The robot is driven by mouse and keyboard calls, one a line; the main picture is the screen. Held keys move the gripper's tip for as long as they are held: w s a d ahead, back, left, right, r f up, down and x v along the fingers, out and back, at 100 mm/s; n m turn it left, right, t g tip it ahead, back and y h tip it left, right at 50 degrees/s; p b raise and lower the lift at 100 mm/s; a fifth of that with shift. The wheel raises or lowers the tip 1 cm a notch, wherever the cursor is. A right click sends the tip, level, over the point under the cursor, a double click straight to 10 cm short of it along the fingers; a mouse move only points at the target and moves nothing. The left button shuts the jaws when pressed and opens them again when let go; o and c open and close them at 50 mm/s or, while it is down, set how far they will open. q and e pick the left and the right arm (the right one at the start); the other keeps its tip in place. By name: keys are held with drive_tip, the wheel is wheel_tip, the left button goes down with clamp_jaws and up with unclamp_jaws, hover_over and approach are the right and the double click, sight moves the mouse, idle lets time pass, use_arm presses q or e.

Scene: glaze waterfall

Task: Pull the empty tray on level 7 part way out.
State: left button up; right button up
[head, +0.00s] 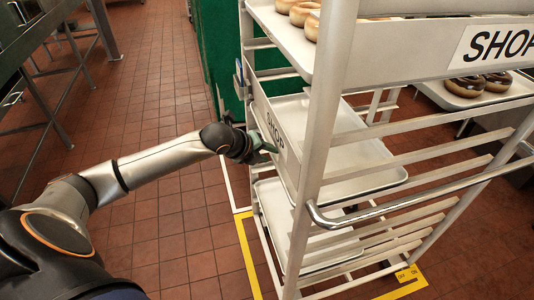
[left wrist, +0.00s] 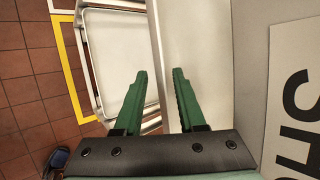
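The rack (head: 318,130) holds an empty white tray (head: 350,155) at mid height, below a tray with bagels. I see no level number, so I cannot tell which is level 7. My left gripper (head: 268,148) is at the near left end of this empty tray, beside the "SHOP" panel. In the left wrist view, the green fingers of my left gripper (left wrist: 160,75) are open and apart. A pale tray edge (left wrist: 158,50) runs in the gap between them; I cannot tell whether they touch it. My right gripper is not in view.
Another empty tray (head: 272,205) sits lower in the rack. Ring-shaped baked goods (head: 306,16) lie on the top tray (head: 276,30). Yellow tape (head: 246,255) marks the floor. Open tiled floor (head: 160,75) lies left.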

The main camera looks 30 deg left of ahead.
use_arm(q)
clamp_jaws()
idle(1.1)
